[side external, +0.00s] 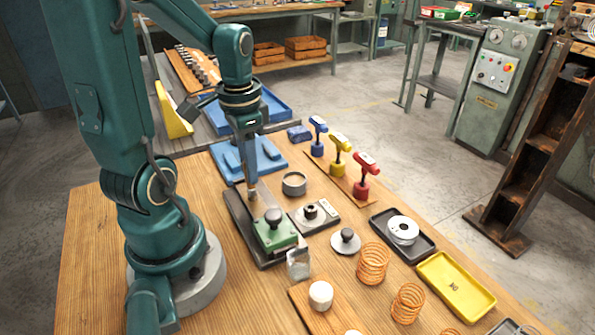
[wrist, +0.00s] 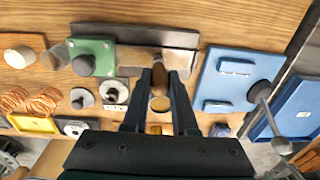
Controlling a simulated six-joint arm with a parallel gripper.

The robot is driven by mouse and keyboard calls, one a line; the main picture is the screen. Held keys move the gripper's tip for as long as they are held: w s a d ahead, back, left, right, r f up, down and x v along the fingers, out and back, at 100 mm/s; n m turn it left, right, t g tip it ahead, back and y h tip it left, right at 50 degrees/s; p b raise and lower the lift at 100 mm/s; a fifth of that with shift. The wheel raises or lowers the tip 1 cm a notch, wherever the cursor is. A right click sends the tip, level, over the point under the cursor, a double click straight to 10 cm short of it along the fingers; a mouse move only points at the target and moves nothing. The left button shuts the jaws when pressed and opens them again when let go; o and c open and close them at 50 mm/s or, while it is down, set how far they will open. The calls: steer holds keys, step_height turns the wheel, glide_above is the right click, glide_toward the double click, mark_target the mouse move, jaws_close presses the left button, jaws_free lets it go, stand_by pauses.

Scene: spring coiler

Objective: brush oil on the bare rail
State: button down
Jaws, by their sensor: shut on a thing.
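The rail (side external: 239,211) is a long grey strip in a dark bed. A green block (side external: 274,236) with a black knob sits at its near end; the rest of the strip is uncovered. It shows across the top of the wrist view (wrist: 130,57). My gripper (side external: 251,183) points down over the strip's far end, shut on a brush. The brush's brown handle (wrist: 155,77) shows between the fingers; I cannot tell whether its tip touches the rail. A round tin with tan contents (side external: 294,183) stands right of the gripper, apart from it.
A blue fixture (side external: 262,160) lies just behind the gripper. A grey block with a black knob (side external: 310,214) and blue, yellow and red T-handled tools (side external: 362,178) stand to the right. Copper springs (side external: 373,264) and a yellow tray (side external: 455,287) fill the front right.

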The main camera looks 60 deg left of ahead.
steer(key=shift+d, duration=1.15)
steer(key=shift+d, duration=0.15)
steer(key=shift+d, duration=1.55)
steer(key=shift+a, duration=0.9)
steer(key=shift+a, duration=0.1)
steer(key=shift+a, duration=1.75)
steer(key=shift+a, duration=2.65)
